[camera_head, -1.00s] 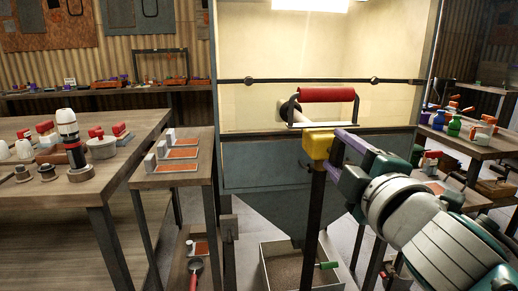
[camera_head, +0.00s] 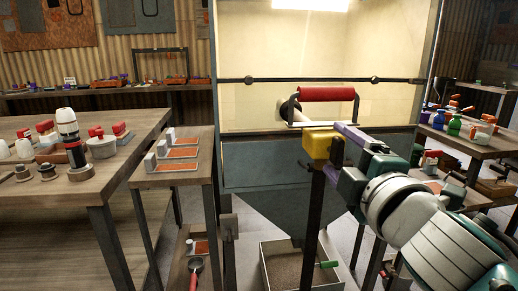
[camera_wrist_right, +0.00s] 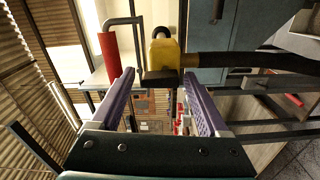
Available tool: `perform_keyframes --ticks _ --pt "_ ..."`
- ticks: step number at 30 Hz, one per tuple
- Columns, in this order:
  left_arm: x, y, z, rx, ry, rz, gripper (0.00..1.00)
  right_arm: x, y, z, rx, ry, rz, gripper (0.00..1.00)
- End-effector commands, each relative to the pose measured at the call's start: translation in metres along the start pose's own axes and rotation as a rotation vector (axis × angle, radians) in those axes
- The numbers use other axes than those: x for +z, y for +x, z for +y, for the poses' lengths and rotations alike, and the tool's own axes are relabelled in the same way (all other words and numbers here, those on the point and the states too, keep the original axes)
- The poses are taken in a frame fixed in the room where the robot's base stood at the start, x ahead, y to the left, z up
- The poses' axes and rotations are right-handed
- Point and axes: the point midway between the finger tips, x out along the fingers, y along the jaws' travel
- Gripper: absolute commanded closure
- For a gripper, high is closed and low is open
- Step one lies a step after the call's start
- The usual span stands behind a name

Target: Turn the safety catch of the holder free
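A yellow block (camera_head: 315,144) sits at the top of a dark upright post (camera_head: 312,200) in front of the cabinet. It also shows in the right wrist view (camera_wrist_right: 163,54), with a dark piece (camera_wrist_right: 161,78) at its lower edge. I cannot tell which part is the safety catch. My right gripper (camera_head: 337,143) reaches in from the right, close beside the block. In the wrist view its two purple fingers (camera_wrist_right: 159,75) are apart, with the block just beyond and between the tips. Contact is not clear. My left gripper is not in view.
A red-gripped handle (camera_head: 326,94) on a dark bracket stands just behind and above the block, close to my right gripper. The lit cabinet (camera_head: 270,160) is behind it. A sand-filled bin (camera_head: 290,268) is below. Side tables (camera_head: 150,122) with tools flank the cabinet.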

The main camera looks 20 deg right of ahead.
Motion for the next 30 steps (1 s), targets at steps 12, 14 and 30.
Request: perform_keyframes --ticks 12,14,30 --pt "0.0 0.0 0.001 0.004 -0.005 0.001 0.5 0.0 -0.009 -0.001 -0.002 0.002 0.0 0.15" --pt "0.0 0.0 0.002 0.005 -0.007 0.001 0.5 0.0 -0.018 -0.001 -0.002 0.002 0.0 0.15" --pt "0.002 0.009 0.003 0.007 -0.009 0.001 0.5 0.0 -0.098 -0.001 -0.001 0.001 0.0 0.15"
